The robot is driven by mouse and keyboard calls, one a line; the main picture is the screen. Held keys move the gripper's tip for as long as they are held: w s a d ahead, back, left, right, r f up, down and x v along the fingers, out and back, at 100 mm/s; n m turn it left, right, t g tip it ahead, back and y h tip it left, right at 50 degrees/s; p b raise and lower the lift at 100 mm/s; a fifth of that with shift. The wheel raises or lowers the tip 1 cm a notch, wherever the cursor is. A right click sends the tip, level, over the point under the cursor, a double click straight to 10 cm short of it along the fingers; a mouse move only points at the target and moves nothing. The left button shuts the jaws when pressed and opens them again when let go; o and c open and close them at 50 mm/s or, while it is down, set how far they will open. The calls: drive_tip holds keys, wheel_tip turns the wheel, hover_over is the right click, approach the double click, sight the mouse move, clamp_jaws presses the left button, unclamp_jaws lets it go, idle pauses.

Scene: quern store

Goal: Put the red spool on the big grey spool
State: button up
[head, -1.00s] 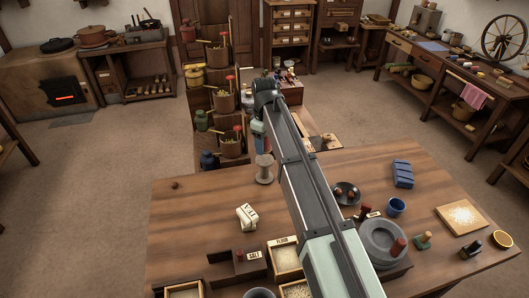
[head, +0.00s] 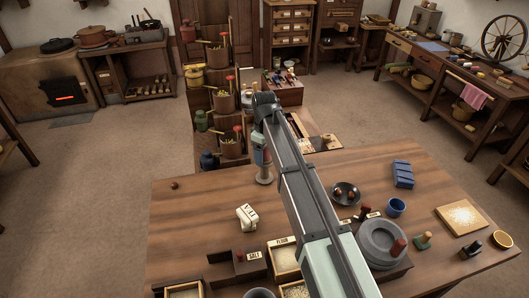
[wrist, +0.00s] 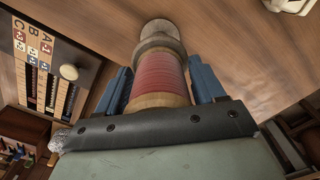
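The red spool (wrist: 157,82), with red thread between pale wooden ends, sits upright between the blue fingers of my gripper (wrist: 160,68) in the wrist view. The fingers lie close against both its sides. The big grey spool (head: 265,180) stands on the wooden table left of my arm in the head view. It also shows just beyond the red spool's far end in the wrist view (wrist: 158,28), in line with it. In the head view the red spool is low over the grey spool's top; I cannot tell whether they touch. The arm and fingers partly hide both.
A white block with letters (head: 246,217) stands on the table left of the arm. A small brown knob (head: 174,185) lies near the left edge. Grey round plates (head: 382,243), a dark dish (head: 345,194) and a blue cup (head: 396,207) stand to the right. The table around the grey spool is clear.

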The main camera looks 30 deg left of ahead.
drive_tip(key=shift+o, duration=1)
drive_tip(key=shift+r, duration=0.1)
wheel_tip(320, 180, up, 12)
drive_tip(key=shift+r, duration=0.1)
